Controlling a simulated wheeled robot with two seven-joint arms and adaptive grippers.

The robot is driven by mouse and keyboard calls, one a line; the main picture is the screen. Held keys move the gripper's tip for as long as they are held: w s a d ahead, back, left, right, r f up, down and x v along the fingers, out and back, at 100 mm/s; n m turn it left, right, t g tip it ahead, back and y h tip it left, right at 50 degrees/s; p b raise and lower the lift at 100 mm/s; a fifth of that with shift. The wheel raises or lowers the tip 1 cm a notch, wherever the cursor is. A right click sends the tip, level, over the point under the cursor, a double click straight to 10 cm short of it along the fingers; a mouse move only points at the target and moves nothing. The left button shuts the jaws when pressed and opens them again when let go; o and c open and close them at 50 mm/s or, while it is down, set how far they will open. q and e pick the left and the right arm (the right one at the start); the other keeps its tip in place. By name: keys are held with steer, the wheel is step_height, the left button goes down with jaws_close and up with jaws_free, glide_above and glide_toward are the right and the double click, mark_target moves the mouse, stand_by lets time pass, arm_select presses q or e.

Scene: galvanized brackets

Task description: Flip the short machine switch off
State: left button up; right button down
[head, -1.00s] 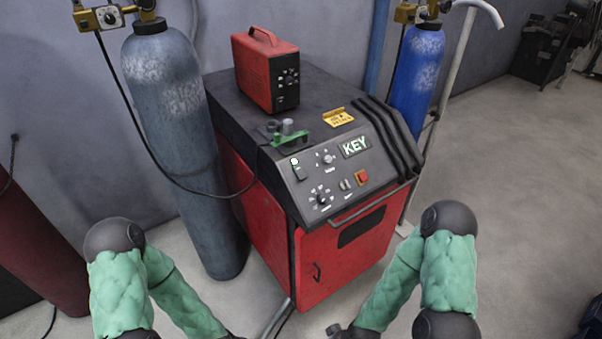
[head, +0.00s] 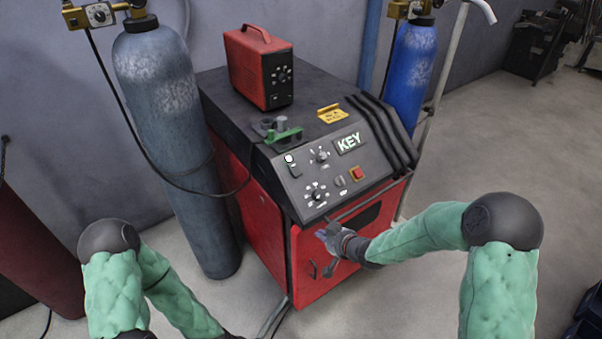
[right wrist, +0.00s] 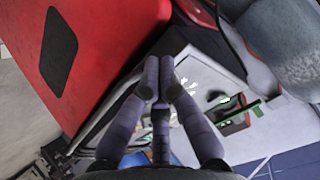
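The machine (head: 265,215) is a red cabinet with a black top and a sloped dark control panel (head: 325,190). Its switches are small: a dark one (head: 295,172) below a white light at the panel's left, a grey one (head: 340,181) and a red one (head: 357,173) near the lower right. I cannot tell which is the short one or how each is set. My right gripper (head: 326,238) is in front of the panel's lower edge, apart from the switches. In the right wrist view its fingertips (right wrist: 159,75) are together with nothing seen between them. My left gripper is out of view.
A grey cylinder (head: 165,110) stands left of the machine and a blue one (head: 412,75) behind its right side. A red box (head: 258,68) and a green bracket (head: 283,135) sit on top. A rail (head: 385,190) runs along the panel's front.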

steer(key=w+r+n+t+y, duration=0.1)
steer(key=w+r+n, duration=0.1)
steer(key=r, duration=0.7)
steer(key=w+r+n+t+y, duration=0.1)
steer(key=w+r, duration=0.3)
steer(key=r, duration=0.5)
steer(key=shift+d+n+t, duration=0.35)
steer(key=shift+n+t, duration=0.05)
steer(key=shift+t, duration=0.3)
steer(key=shift+w, duration=0.1)
steer(key=b, duration=0.2)
glide_toward(293, 167)
steer(key=w+a+r, duration=0.1)
steer(key=w+r, duration=0.1)
steer(key=w+f, duration=0.1)
steer(key=w+a+f+b, duration=0.1)
steer(key=shift+a+f, duration=0.1)
steer(key=shift+f, duration=0.2)
steer(key=shift+w+a+f, duration=0.15)
steer(key=shift+w+f, duration=0.1)
steer(key=shift+f, duration=0.2)
